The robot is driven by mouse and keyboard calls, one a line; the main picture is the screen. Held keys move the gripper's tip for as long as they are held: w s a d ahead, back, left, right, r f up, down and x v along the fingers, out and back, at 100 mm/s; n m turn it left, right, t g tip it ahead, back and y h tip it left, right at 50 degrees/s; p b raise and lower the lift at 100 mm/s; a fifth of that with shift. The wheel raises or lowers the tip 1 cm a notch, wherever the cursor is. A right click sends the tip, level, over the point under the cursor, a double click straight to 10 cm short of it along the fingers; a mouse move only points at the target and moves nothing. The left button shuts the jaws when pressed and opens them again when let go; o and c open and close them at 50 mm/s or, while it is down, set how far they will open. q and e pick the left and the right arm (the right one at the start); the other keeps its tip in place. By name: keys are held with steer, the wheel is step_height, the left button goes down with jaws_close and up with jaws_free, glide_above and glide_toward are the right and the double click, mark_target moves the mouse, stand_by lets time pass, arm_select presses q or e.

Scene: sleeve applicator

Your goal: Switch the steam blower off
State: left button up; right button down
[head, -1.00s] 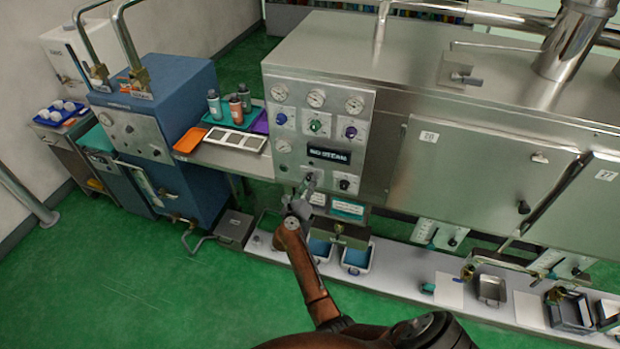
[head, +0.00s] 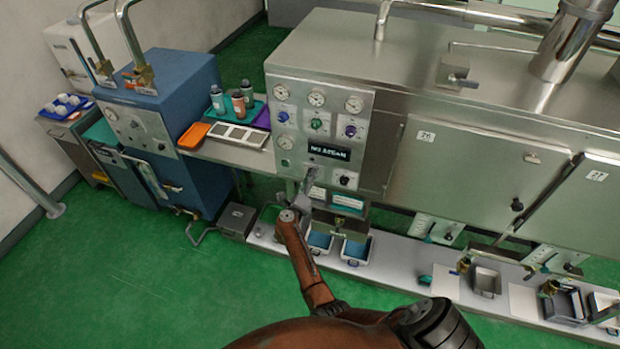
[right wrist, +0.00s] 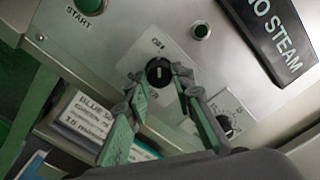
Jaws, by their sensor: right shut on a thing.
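The steel control panel (head: 365,100) carries gauges, knobs and a black display (head: 329,152) reading "NO STEAM"; the display also shows in the right wrist view (right wrist: 278,38). Below it, my right gripper (head: 309,183) reaches the panel's lower left. In the right wrist view my right gripper (right wrist: 159,78) has a finger on each side of a black rotary knob (right wrist: 158,70) and is shut on it. The knob has a pale pointer mark; the lettering around it is too small to read surely. In the head view the fingers hide this knob. My left gripper is not in view.
A second black knob (right wrist: 226,124) sits close to the right finger. Blue trays (head: 356,249) stand below the panel. A steel side table (head: 250,157) holds bottles to the left.

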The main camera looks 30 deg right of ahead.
steer(key=c, duration=1.7)
jaws_free()
steer(key=shift+w, duration=0.1)
steer(key=shift+o, duration=0.2)
